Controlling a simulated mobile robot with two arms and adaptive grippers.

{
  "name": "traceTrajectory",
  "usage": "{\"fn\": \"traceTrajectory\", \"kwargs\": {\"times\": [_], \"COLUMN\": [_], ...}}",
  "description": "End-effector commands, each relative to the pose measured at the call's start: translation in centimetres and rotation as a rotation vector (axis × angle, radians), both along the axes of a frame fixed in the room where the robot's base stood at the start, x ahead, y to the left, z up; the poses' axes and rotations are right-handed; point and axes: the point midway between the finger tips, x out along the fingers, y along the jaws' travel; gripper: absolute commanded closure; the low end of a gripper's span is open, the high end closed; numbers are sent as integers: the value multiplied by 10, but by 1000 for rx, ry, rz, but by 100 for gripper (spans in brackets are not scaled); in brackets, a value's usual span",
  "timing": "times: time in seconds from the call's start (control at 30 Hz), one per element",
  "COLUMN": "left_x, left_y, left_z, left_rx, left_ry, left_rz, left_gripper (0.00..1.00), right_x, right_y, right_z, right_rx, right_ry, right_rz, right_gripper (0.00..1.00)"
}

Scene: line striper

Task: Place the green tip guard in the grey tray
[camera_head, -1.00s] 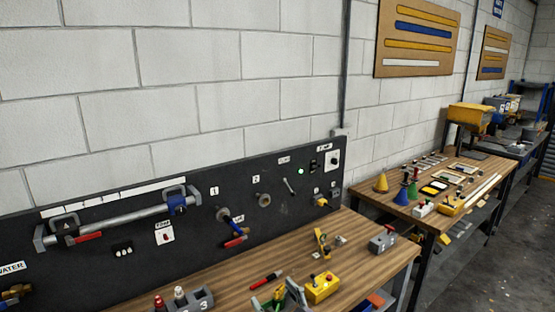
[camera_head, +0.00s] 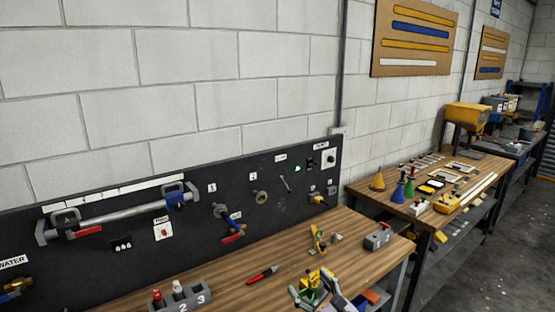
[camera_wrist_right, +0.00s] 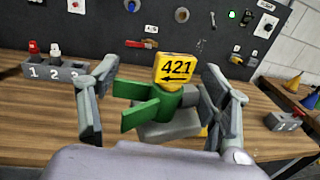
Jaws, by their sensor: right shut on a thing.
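The green tip guard (camera_wrist_right: 145,105) is a green piece with two flat prongs, between the fingers of my right gripper (camera_wrist_right: 160,105). A yellow block marked 421 (camera_wrist_right: 175,67) sits at its far end; I cannot tell whether they are joined. In the head view the guard (camera_head: 306,296) and right gripper (camera_head: 320,290) are at the bottom, over the wooden bench. The right gripper is shut on the guard. A grey block-like piece (camera_wrist_right: 170,130) shows behind and below the guard; I cannot tell whether it is the grey tray. My left gripper is not in view.
A grey holder numbered 1 2 3 (camera_head: 182,297) with small bottles stands on the bench at left. A red and black marker (camera_head: 262,277) lies mid-bench. The black panel (camera_head: 120,265) rises behind.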

Motion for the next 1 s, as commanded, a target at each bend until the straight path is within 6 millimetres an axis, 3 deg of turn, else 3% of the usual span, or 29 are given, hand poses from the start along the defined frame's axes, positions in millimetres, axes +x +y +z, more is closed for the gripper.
{"fn": "traceTrajectory", "kwargs": {"times": [0.27, 0.6, 0.8, 1.0], "left_x": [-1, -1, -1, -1], "left_y": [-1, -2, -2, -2], "left_z": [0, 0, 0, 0], "left_rx": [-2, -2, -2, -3], "left_ry": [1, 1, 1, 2], "left_rz": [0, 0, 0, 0], "left_gripper": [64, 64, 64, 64], "right_x": [32, 66, 73, 74], "right_y": [-86, -226, -286, -331], "right_z": [16, 72, 105, 135], "right_rx": [-3, -2, -1, 0], "right_ry": [-6, -8, -7, -7], "right_rz": [-79, -231, -307, -369], "right_gripper": [72, 72, 72, 72]}}
